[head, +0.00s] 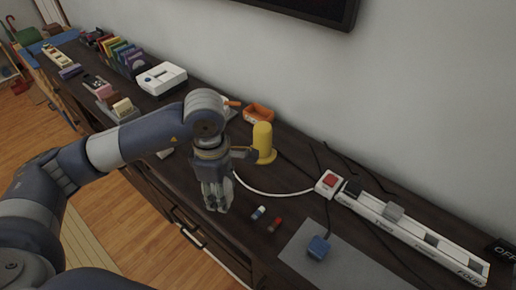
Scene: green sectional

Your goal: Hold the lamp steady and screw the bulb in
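My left gripper (217,197) hangs over the dark wooden cabinet top, fingers pointing down near its front edge. Its fingers look close together and overlap in this view, so I cannot tell whether they are open or shut; I see nothing between them. I cannot make out a bulb. My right gripper is not in view.
Small blue-white (259,212) and red (275,225) pieces lie in front. A blue block (318,247) sits on a grey mat (296,255). An orange tray (258,113) stands behind.

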